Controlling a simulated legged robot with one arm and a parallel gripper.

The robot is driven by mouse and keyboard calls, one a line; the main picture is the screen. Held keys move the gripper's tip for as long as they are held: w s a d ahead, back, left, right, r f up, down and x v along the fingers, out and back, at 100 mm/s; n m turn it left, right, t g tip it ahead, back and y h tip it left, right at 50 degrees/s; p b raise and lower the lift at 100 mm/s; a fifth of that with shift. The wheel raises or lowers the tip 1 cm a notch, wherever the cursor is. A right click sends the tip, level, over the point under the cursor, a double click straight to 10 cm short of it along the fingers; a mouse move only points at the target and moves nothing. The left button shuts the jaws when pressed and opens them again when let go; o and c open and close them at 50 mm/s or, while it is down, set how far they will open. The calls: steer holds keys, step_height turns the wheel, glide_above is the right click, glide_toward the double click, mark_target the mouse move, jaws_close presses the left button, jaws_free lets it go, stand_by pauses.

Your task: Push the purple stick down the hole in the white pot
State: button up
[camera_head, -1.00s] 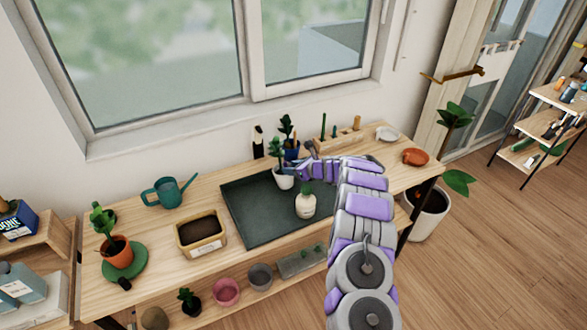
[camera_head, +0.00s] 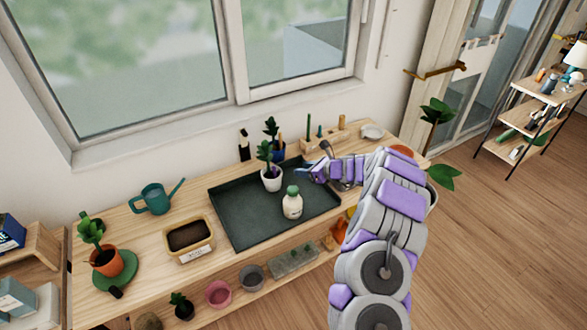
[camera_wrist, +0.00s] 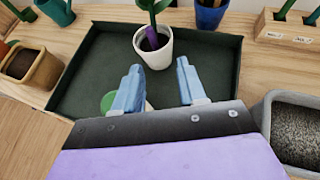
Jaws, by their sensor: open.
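The white pot (camera_wrist: 152,52) stands on the dark tray, with dark soil and a green plant in it. A purple stick (camera_wrist: 152,38) stands in its soil, close against the plant, in the wrist view; I cannot make out the hole or how deep the stick sits. The head view also shows the white pot (camera_head: 271,180) at the tray's back edge. My gripper (camera_wrist: 159,65) is open and empty, its two blue fingers pointing at the pot and apart from it. In the head view my gripper (camera_head: 303,170) is right of the pot.
A white bottle (camera_head: 292,206) with a green cap stands on the tray (camera_head: 240,220), near my gripper. A blue pot (camera_wrist: 210,15) stands behind the tray. A soil box (camera_head: 190,238) and a teal watering can (camera_head: 152,199) are left. The tray's left part is clear.

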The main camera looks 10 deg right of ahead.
steer(key=s+a+r+n+g+y, duration=0.3)
steer(key=s+a+r+n, duration=0.45)
steer(key=a+r, duration=0.45)
steer(key=s+a+r+n+g, duration=0.2)
steer(key=s+a+r+n, duration=0.15)
steer(key=s, duration=0.45)
steer(key=s+a+r+n+g, duration=0.2)
steer(key=s+a+r+n, duration=0.15)
steer(key=s, duration=0.35)
steer(key=s+r+n+g+h, duration=0.1)
steer(key=s+n+g+h, duration=0.4)
steer(key=s, duration=1.4)
steer(key=s+d+n+h, duration=0.3)
steer(key=s+d, duration=0.3)
steer(key=s, duration=0.2)
steer(key=s+d+f+n+h, duration=0.1)
steer(key=s+d+n+h, duration=0.1)
steer(key=s+d+n, duration=0.3)
steer(key=s+d, duration=0.1)
steer(key=s, duration=0.3)
steer(key=shift+d+f+t+h, duration=0.15)
steer(key=shift+t+h, duration=0.25)
steer(key=shift+n, duration=0.25)
